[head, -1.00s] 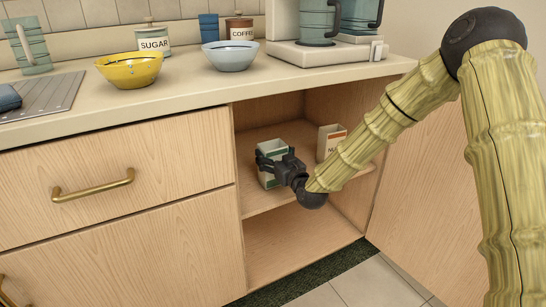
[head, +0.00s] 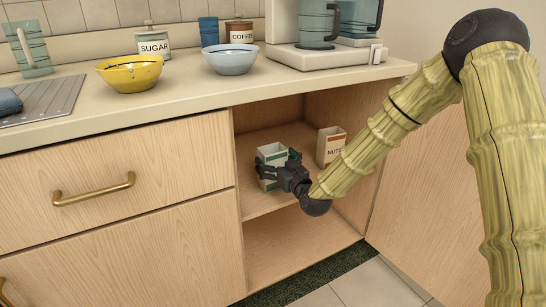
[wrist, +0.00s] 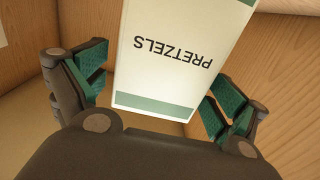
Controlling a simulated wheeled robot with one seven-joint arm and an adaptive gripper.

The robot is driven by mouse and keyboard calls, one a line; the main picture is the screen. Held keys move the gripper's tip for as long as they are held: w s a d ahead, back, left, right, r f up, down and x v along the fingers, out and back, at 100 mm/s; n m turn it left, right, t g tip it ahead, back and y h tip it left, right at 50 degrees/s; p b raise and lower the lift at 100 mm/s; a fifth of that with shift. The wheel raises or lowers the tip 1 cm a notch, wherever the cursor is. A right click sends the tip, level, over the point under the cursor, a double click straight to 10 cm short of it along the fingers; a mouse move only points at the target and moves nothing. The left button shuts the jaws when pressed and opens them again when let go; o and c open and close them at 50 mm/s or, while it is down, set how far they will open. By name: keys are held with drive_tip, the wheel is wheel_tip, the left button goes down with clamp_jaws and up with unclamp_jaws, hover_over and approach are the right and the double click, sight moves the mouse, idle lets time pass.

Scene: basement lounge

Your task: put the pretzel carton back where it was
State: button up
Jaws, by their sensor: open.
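The pretzel carton (head: 270,155) is white with green bands and stands on the cabinet's middle shelf (head: 262,202), at the left of the open compartment. In the wrist view the carton (wrist: 178,55) shows its PRETZELS label upside down. My gripper (head: 268,171) is at the carton's front, inside the cabinet. Its green-padded fingers are spread on both sides of the carton, with a visible gap on each side in the wrist view (wrist: 165,95). The carton's lower part is partly hidden behind my gripper in the head view.
A nuts carton (head: 331,146) stands to the right on the same shelf. The cabinet door (head: 425,190) stands open at the right. The lower compartment (head: 295,245) looks empty. Bowls, canisters and a coffee maker (head: 320,50) are on the counter above.

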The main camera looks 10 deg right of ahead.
drive_tip(key=p+v, duration=0.3)
drive_tip(key=v, duration=0.7)
drive_tip(key=s+f+m+g+h, duration=0.1)
drive_tip(key=s+f+g, duration=0.3)
drive_tip(key=s+f, duration=0.65)
drive_tip(key=s+f+m+g+h, duration=0.1)
drive_tip(key=s+f+g, duration=0.4)
drive_tip(key=f, duration=1)
drive_tip(key=s+d+f+m+g+h, duration=0.1)
drive_tip(key=s+f+g, duration=0.3)
drive_tip(key=s, duration=1.1)
drive_tip(key=s+d+f+m+g+h, duration=0.1)
drive_tip(key=s+d+f+g+h, duration=0.1)
drive_tip(key=s+f, duration=0.6)
drive_tip(key=s+d+g, duration=0.1)
drive_tip(key=s+g, duration=0.1)
drive_tip(key=s, duration=0.5)
drive_tip(key=shift+d+h, duration=0.2)
drive_tip(key=shift+h, duration=0.1)
drive_tip(key=shift+s+d+f, duration=0.1)
drive_tip(key=shift+s, duration=0.05)
